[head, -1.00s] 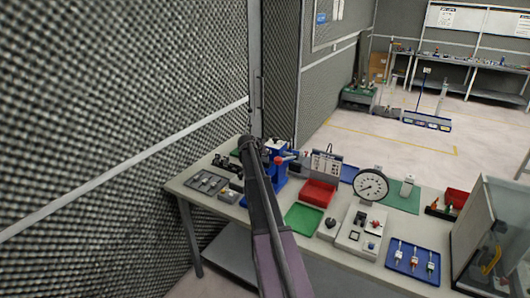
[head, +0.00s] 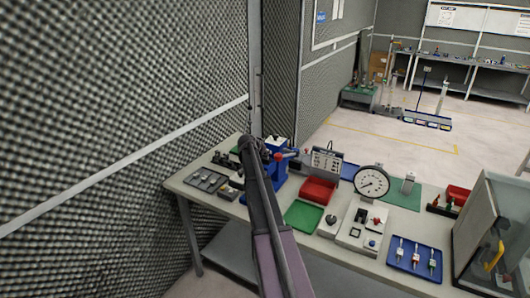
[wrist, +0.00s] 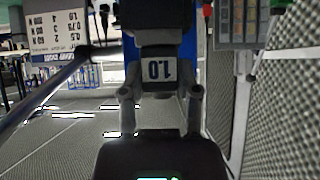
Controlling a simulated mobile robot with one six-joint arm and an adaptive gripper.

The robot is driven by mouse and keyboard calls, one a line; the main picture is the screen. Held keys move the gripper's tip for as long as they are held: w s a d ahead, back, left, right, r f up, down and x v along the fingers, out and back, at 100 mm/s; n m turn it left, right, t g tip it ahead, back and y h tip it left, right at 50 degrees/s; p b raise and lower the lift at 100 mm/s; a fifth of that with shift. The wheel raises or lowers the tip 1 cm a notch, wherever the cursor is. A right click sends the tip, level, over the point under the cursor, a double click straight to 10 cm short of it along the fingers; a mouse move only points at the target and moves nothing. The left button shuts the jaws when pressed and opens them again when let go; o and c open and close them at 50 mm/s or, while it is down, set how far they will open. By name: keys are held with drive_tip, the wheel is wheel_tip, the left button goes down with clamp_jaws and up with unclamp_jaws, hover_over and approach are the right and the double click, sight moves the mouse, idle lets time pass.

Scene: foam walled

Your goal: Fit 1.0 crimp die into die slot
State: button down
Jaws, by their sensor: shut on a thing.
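The crimp die (wrist: 156,72), a dark block with a white label reading 1.0, sits between the two fingers of my gripper (wrist: 160,92) in the wrist view. My gripper is shut on it. A blue press (head: 280,165) stands on the bench, and its blue and grey body fills the space just beyond the die in the wrist view (wrist: 131,55). The die slot cannot be made out, so I cannot tell whether the die touches it. In the head view my arm hides the gripper and die.
A grey tray (head: 207,179) lies left of the press. A red bin (head: 318,190), a green mat (head: 303,214), a dial gauge (head: 372,181) and a blue tray (head: 414,258) lie to the right. A foam wall (head: 110,120) rises close on the left.

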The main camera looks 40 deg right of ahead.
drive_tip(key=shift+f, duration=0.25)
drive_tip(key=shift+c, duration=1.3)
unclamp_jaws()
drive_tip(key=shift+r, duration=0.15)
wheel_tip(320, 180, up, 10)
drive_tip(key=p, duration=0.9)
drive_tip(key=shift+f, duration=0.25)
